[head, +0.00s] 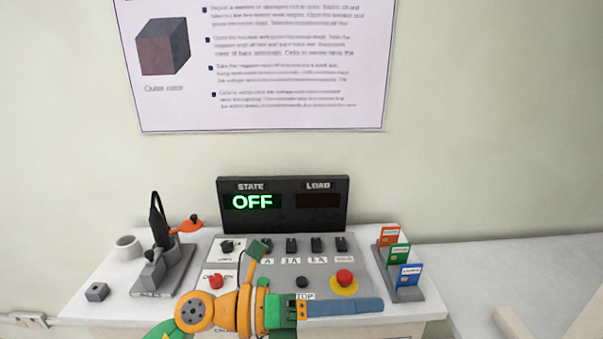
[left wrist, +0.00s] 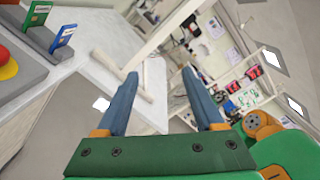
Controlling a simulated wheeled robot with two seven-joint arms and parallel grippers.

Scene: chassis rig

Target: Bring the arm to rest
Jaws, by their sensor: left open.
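My left gripper (head: 378,305) is low in the head view, in front of the control panel, with its blue fingers pointing right. One finger hides the other there. In the left wrist view the gripper (left wrist: 160,73) is open, its two blue fingers well apart with nothing between them. My orange and green left arm covers part of the panel's front. The grey control panel (head: 268,265) has black switches, a red knob (head: 216,281) and a red button (head: 344,278) on a yellow ring. My right gripper is not in view.
A black display (head: 283,205) reads OFF under STATE. Coloured cards stand in a grey holder (head: 408,292) at the right. A dark stand with an orange part (head: 185,226), a white cup (head: 128,247) and a small dark cube (head: 97,292) are at the left.

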